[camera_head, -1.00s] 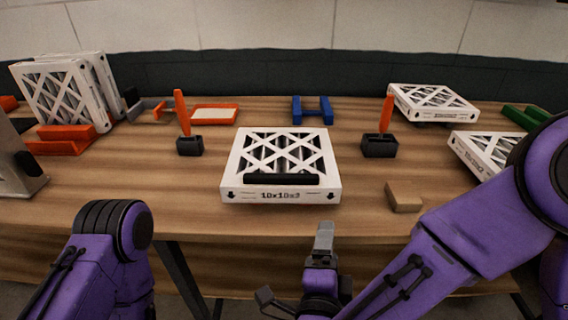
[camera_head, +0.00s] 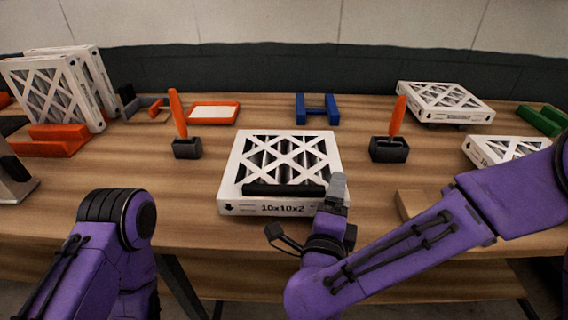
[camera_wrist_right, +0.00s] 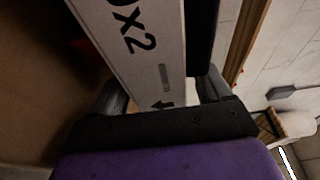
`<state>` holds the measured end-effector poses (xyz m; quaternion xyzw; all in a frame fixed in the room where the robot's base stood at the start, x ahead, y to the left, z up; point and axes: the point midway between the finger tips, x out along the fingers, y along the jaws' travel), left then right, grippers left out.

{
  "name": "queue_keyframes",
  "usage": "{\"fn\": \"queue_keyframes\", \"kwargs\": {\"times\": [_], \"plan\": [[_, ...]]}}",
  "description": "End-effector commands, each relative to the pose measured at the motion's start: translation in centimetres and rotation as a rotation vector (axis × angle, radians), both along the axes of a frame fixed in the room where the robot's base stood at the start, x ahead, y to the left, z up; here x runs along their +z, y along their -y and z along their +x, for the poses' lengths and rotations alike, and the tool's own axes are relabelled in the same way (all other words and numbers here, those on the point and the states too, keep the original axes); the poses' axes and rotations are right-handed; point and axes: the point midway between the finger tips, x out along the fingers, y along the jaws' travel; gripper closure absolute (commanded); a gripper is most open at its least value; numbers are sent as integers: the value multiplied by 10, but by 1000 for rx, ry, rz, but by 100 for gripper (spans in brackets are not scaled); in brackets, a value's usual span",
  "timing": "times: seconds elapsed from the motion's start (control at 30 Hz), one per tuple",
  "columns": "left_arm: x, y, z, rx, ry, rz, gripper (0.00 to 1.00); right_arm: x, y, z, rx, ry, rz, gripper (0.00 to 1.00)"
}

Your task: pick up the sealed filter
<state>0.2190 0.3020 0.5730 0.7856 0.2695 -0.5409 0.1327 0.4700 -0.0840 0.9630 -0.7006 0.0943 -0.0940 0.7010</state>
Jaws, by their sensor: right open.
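A white boxed filter (camera_head: 240,206) lies flat in the middle of the table, marked 10x10x2, with a lattice top and a black strip along its near edge. My right gripper (camera_head: 336,186) is at its near right corner. In the right wrist view, the filter's printed side (camera_wrist_right: 145,60) reaches between the two spread fingers of the right gripper (camera_wrist_right: 163,92). The jaws are open around it; I cannot tell whether either finger touches it. My left arm shows at the lower left, but its gripper is out of view.
Orange-handled tools in black holders stand left (camera_head: 186,146) and right (camera_head: 389,148) of the filter. A tan block (camera_head: 410,204) lies close to my right forearm. More filters lie at right (camera_head: 443,103) and lean at left (camera_head: 50,92). A blue stand (camera_head: 317,109) is behind.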

Motion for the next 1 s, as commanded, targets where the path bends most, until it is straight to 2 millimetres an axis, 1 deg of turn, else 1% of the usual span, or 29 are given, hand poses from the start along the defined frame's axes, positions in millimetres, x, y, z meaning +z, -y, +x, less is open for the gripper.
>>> {"fn": "queue_keyframes", "kwargs": {"times": [0.03, 0.1, 0.3, 0.33, 0.37, 0.4, 0.47, 0.5, 0.8, 0.87, 1.0], "plan": [[3, 0, 0, 0, 0, 0, 41, 1, 2, 7, -3, -3, 1, 22], [3, 0, 0, 0, 0, 0, 41, 0, 3, 13, 0, -1, 0, 22], [3, 0, 0, 0, 0, 0, 41, 0, 3, 14, 1, 0, -1, 22], [3, 0, 0, 0, 0, 0, 41, 0, 3, 14, 1, 0, -1, 26], [3, 0, 0, 0, 0, 0, 41, 0, 3, 14, 1, 0, -1, 35], [2, 0, 0, 0, 0, 0, 41, 0, 3, 14, 1, 0, -1, 48], [2, 0, 0, 0, 0, 0, 41, 0, 3, 14, 1, 0, -1, 68], [3, 0, 0, 0, 0, 0, 41, 0, 3, 14, 1, 0, -1, 81], [4, 0, 0, 0, 0, 0, 41, 1, 3, 14, 1, 1, 0, 81], [6, 0, 0, 0, 0, 0, 41, 4, 3, 14, 2, 1, 0, 81], [18, 0, 0, 0, 0, 0, 41, 17, 0, 14, 7, 1, 0, 81]]}}
